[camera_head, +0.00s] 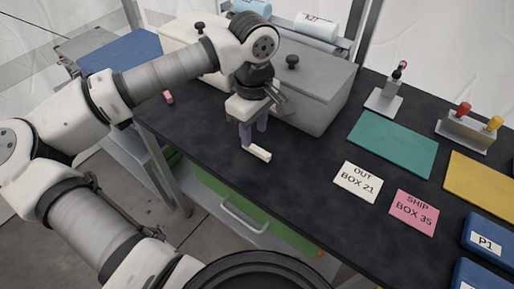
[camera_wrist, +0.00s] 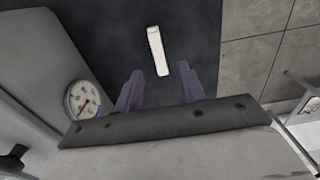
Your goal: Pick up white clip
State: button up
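The white clip (camera_head: 258,153) is a small pale bar lying on the dark bench top, near its front edge. In the wrist view the clip (camera_wrist: 157,48) lies slightly tilted, ahead of the fingers. My gripper (camera_head: 255,135) points down just behind the clip, with its purple fingers apart. In the wrist view my gripper (camera_wrist: 160,82) is open and empty. The clip's near end shows in the gap between the fingertips there, with space on both sides. I cannot tell the exact height of the fingertips above the bench.
A grey lidded box (camera_head: 318,95) stands close behind my gripper. A round gauge (camera_wrist: 82,100) shows at left in the wrist view. A white card (camera_head: 358,181), a pink card (camera_head: 413,212) and a green mat (camera_head: 393,143) lie to the right. A small pink block (camera_head: 168,97) lies left.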

aim_at(255, 148)
notch_tip(255, 148, down, 5)
jog(key=shift+d+f+p, duration=0.1)
jog(key=shift+p, duration=0.75)
jog(key=shift+c, duration=0.4)
grip_shut()
